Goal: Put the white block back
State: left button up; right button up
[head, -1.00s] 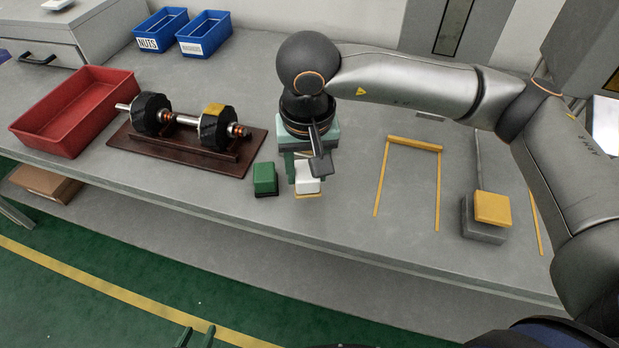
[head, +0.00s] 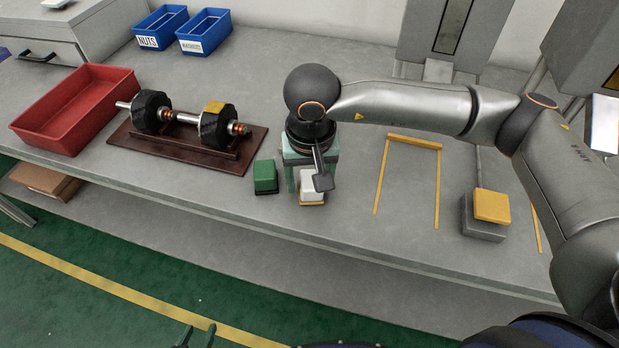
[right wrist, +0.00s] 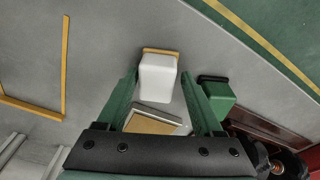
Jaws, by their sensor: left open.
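The white block (head: 312,188) is upright at the front of the bench, beside a green block (head: 264,177). A thin yellow-brown edge shows at its foot. My right gripper (head: 310,180) is over it, pointing down, and part of the arm hides the block's top right. In the right wrist view the white block (right wrist: 158,78) is between the two green fingers of my right gripper (right wrist: 160,82), with a narrow gap on each side, so the gripper looks open. My left gripper (head: 196,337) is open and empty, low at the bottom edge, only its fingertips showing.
Left of the green block is a brown stand (head: 190,150) with a rotor, then a red tray (head: 72,112). Two blue bins (head: 205,36) stand behind. Right are yellow strips (head: 414,142) and a yellow block (head: 491,206) on a grey one (head: 480,228).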

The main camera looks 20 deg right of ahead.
aim_at(310, 185)
jog(key=shift+o, duration=0.5)
jog(key=shift+r+p, duration=0.2)
jog(key=shift+p, duration=0.1)
notch_tip(310, 185, up, 12)
jog(key=s, duration=0.1)
jog(key=shift+s+a+b, duration=0.15)
jog(key=shift+s+b, duration=0.05)
jog(key=shift+b, duration=0.15)
jog(key=shift+f, duration=0.1)
dwell(0.8)
